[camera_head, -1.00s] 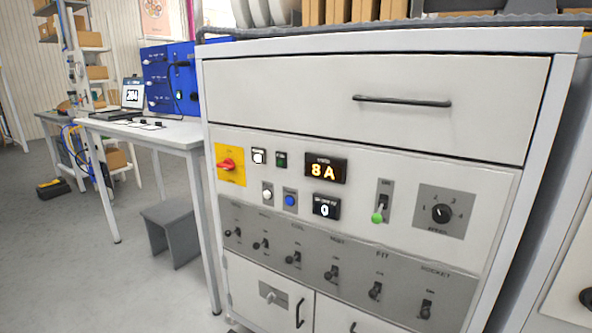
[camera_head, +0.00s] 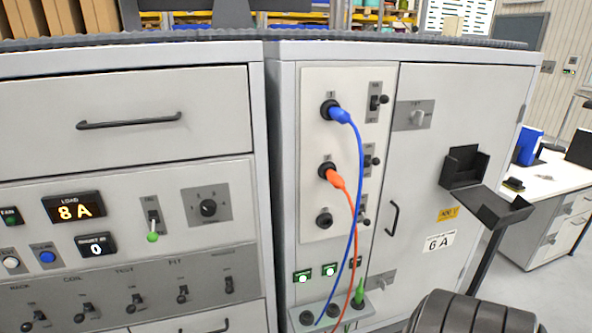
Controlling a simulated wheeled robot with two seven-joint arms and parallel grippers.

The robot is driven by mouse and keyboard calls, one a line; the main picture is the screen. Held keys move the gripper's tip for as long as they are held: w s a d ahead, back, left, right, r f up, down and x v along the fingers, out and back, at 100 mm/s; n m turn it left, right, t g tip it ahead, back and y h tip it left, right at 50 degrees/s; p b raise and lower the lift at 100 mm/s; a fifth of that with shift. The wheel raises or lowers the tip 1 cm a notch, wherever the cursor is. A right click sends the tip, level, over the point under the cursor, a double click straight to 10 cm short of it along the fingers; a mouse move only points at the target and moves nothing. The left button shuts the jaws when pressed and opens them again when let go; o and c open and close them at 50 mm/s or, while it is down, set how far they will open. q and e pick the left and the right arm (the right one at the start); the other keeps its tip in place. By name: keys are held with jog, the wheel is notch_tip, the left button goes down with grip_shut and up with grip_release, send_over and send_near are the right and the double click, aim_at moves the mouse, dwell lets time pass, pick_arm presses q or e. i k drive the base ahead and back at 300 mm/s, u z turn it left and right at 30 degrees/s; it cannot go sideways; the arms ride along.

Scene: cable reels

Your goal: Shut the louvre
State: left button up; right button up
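I cannot pick out a louvre for certain in this view. A dark, rounded, ribbed thing (camera_head: 475,314) shows at the bottom edge, right of centre; its lower part is cut off and I cannot tell what it is.
The left cabinet (camera_head: 130,95) has a drawer, an "8 A" display (camera_head: 74,207), a green-tipped switch (camera_head: 152,236) and a knob (camera_head: 208,208). The right cabinet (camera_head: 465,85) has blue (camera_head: 359,170) and orange (camera_head: 352,215) plugged cables. A white desk (camera_head: 553,185) stands at right.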

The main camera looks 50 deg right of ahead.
aim_at(493, 212)
jog(key=z, duration=2.7)
jog(key=i, duration=0.7)
jog(key=z, duration=1.7)
